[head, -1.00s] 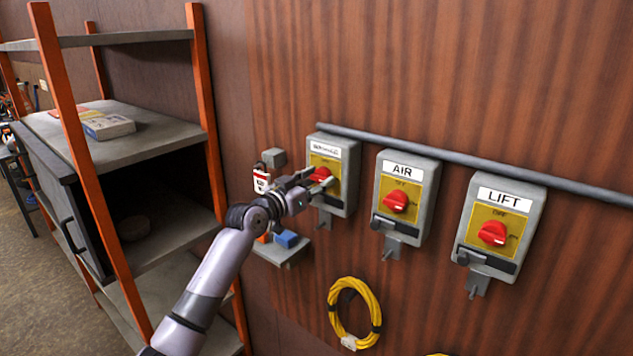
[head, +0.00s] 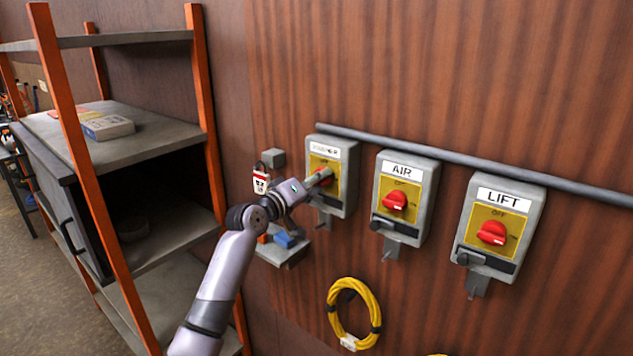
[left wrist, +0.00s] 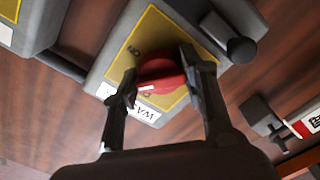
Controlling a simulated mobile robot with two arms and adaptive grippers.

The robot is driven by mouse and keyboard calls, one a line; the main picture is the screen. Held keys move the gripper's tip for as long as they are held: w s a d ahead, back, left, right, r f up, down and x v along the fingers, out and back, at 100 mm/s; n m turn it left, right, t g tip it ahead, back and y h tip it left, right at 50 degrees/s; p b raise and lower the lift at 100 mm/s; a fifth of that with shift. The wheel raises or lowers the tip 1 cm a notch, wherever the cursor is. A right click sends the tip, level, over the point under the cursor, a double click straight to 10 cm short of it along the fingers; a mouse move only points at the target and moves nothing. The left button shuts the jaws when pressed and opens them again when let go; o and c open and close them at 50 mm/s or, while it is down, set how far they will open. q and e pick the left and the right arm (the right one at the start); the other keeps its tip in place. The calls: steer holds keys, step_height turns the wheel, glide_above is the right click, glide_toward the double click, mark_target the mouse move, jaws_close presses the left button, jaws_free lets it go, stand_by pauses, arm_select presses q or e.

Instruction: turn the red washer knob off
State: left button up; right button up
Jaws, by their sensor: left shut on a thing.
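The washer switch box (head: 346,183) is the leftmost of three grey boxes on the wood wall, with a white label and a yellow plate. My left gripper (head: 323,177) is at its front and covers most of the knob in the head view. In the left wrist view, the red washer knob (left wrist: 160,72) sits between the two fingers of my left gripper (left wrist: 160,78), and they are shut on it. The yellow plate (left wrist: 150,40) shows around the knob; its lettering is partly hidden. My right gripper is in neither view.
The air box (head: 432,175) and lift box (head: 530,230), each with a red knob, hang to the right. A grey pipe (head: 450,157) runs above them. A yellow cable coil (head: 374,305) hangs below. An orange-posted shelf (head: 165,150) stands at left.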

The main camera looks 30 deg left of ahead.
arm_select(q)
steer(key=shift+r+n, duration=0.1)
steer(key=shift+n, duration=4)
steer(key=o, duration=1.1)
steer(key=s, duration=0.8)
steer(key=s+a, duration=0.1)
steer(key=s, duration=0.3)
